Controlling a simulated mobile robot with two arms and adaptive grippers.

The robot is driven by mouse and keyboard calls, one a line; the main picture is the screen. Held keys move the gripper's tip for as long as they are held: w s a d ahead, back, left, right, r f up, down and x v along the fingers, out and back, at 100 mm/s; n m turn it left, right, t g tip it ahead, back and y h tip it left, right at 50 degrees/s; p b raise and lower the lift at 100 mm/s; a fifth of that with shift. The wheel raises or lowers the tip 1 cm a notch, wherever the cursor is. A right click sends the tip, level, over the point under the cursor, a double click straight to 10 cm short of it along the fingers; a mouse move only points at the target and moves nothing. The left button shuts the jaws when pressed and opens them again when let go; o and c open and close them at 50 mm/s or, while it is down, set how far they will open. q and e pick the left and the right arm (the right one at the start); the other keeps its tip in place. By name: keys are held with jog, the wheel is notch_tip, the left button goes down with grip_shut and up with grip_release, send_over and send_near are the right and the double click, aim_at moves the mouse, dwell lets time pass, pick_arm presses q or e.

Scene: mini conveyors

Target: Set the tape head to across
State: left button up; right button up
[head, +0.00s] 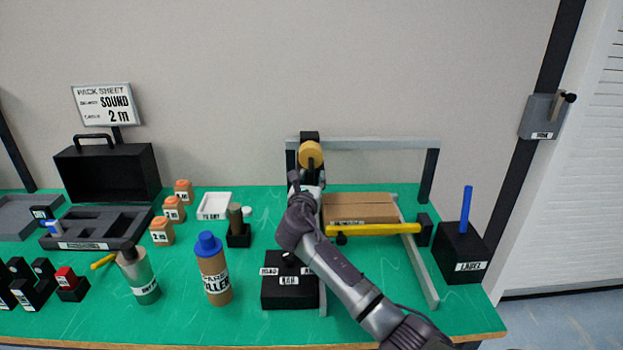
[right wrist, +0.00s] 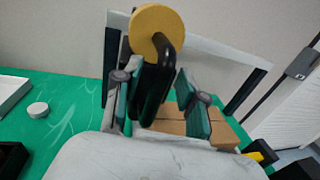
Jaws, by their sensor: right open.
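The tape head is a black block with a yellow tape roll (head: 311,155), mounted on the grey gantry (head: 375,143) at the back of the taping station. The yellow roll also shows at the top of the right wrist view (right wrist: 156,28). My right gripper (head: 306,184) is just below the roll. In the right wrist view my right gripper (right wrist: 160,100) is open, its two fingers standing on either side of the head's black handle (right wrist: 155,82). I cannot tell whether either finger touches it. In the head view my gripper hides the lower part of the head. My left gripper is not in view.
A brown carton (head: 362,207) lies under the gantry, with a yellow bar (head: 375,229) in front. A black control box (head: 287,294) sits below my right arm. The LABEL box (head: 462,250) with a blue rod stands right. Bottles (head: 213,270) stand left.

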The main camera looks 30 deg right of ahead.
jog(key=shift+c, duration=0.9)
grip_shut()
jog(key=shift+s+d+r+p, duration=0.1)
jog(key=shift+s+d+p, duration=0.2)
jog(key=shift+d+p, duration=0.25)
jog(key=s+d+p, duration=0.3)
jog(key=s+d, duration=0.4)
jog(key=d, duration=0.5)
jog(key=s+d+p, duration=0.3)
jog(key=s+d, duration=0.4)
jog(key=d, duration=0.4)
jog(key=shift+s+d, duration=0.35)
jog(key=shift+d, duration=0.05)
